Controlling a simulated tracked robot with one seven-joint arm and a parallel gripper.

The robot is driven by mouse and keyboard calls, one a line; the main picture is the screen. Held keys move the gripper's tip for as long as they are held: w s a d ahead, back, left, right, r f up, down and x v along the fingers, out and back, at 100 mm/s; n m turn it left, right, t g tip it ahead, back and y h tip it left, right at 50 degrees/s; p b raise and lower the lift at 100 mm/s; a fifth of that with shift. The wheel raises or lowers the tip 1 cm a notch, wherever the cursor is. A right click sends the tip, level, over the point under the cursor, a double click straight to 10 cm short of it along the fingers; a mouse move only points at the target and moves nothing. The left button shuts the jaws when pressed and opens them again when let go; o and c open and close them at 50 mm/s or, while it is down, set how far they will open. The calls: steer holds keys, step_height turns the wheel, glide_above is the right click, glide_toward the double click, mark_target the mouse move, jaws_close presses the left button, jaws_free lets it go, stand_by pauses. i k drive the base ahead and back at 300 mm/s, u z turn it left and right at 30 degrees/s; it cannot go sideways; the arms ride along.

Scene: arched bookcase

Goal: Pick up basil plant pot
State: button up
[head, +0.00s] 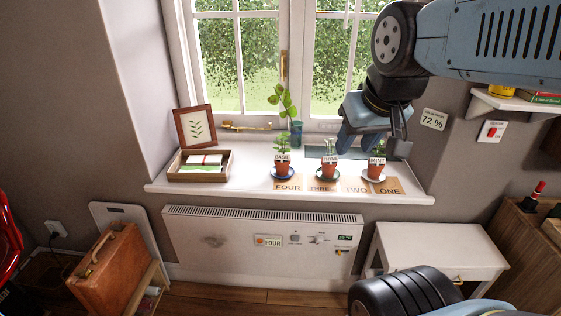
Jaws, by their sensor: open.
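The basil plant pot (283,171) is a small terracotta pot with a white BASIL label and green leaves. My gripper (372,147) is open, fingers pointing down, around or just above the mint plant's leaves. I cannot tell whether it touches them. It is apart from the basil pot, to its right.
On the windowsill (230,190), a wooden tray (198,175), a framed leaf picture (195,126) and a teal vase with a sprig (296,132) stand left of or behind the basil. FOUR, THREE, TWO, ONE cards (288,186) line the front edge. A white heater (225,240) is below.

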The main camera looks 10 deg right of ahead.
mark_target(282, 161)
steer(key=z, duration=0.05)
steer(key=i, duration=0.9)
steer(key=u, duration=0.1)
